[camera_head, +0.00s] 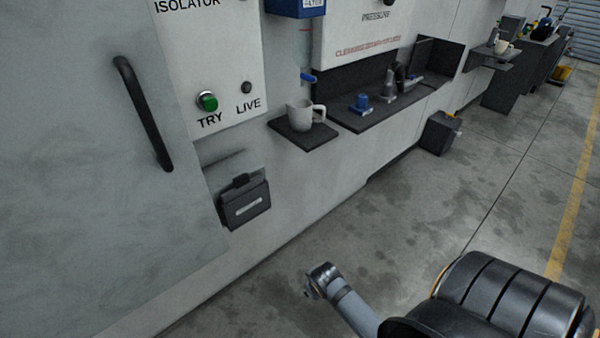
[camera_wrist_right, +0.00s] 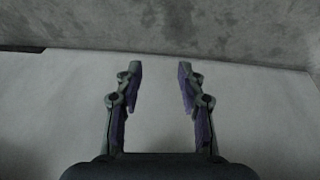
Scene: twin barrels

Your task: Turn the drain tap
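A small blue tap lever (camera_head: 308,77) sticks out from the wall below a blue box (camera_head: 297,6) in the head view. It looks like the drain tap. A white mug (camera_head: 299,115) stands under it on a small dark shelf (camera_head: 306,138). My right gripper (camera_wrist_right: 160,85) shows in the right wrist view, its two fingers apart with nothing between them. The tap does not show in that view. In the head view part of one of my arms is at the lower right, well away from the tap. My left gripper is not in view.
A panel with a green TRY button (camera_head: 207,101) is left of the mug. A black door handle (camera_head: 143,112) and a dark wall box (camera_head: 244,202) stick out nearby. A longer shelf (camera_head: 370,118) holds several small items. The concrete floor (camera_head: 400,215) is mostly clear.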

